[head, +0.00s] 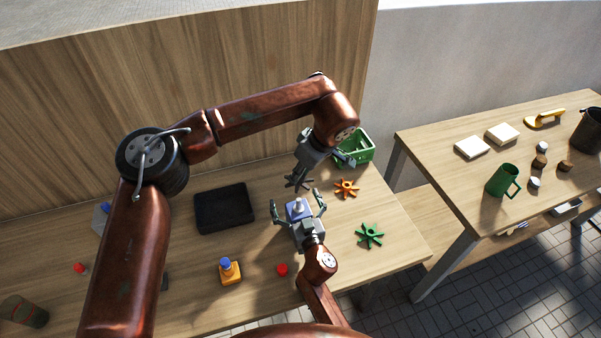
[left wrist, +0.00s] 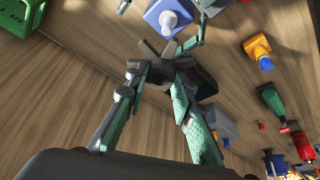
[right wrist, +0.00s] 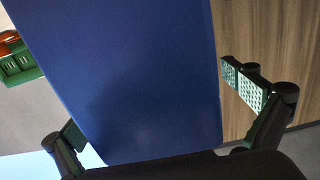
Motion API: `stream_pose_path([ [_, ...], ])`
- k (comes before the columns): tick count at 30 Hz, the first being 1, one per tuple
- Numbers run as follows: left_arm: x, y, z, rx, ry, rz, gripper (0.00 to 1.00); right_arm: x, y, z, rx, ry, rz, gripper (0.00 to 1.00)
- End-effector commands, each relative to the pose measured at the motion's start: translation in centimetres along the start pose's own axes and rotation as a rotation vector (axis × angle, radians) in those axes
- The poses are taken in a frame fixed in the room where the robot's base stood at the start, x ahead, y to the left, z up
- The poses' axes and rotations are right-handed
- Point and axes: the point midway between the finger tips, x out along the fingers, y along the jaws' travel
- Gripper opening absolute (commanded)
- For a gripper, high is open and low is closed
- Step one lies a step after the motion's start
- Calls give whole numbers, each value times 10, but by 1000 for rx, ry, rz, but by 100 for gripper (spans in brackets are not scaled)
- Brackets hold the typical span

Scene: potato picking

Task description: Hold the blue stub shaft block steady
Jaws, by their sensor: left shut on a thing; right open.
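The blue stub shaft block (head: 294,214) sits on the table with its pale shaft pointing up. My right gripper (head: 298,201) is open around it, one finger on each side. In the right wrist view the block (right wrist: 120,75) fills the middle, with gaps beside the fingers. My left gripper (head: 303,176) is shut on a dark grey star-shaped part (head: 295,183), held above and just behind the block. The left wrist view shows this dark part (left wrist: 155,52) at the fingertips, with the block (left wrist: 155,12) beyond it.
An orange star part (head: 346,188) and a green star part (head: 369,236) lie right of the block. A green crate (head: 362,153) stands behind them. A black tray (head: 224,208) lies left.

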Motion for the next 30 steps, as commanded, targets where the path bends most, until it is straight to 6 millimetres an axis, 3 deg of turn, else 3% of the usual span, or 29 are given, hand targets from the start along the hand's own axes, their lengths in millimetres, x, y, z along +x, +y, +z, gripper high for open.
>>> stream_pose_path([
  [19, 0, 0, 0, 0, 0, 0, 0, -71, 0, 1, 1, -2, 0, 100],
  [30, 0, 0, 0, 0, 0, 0, 0, -79, 0, 0, 0, 0, 0, 100],
])
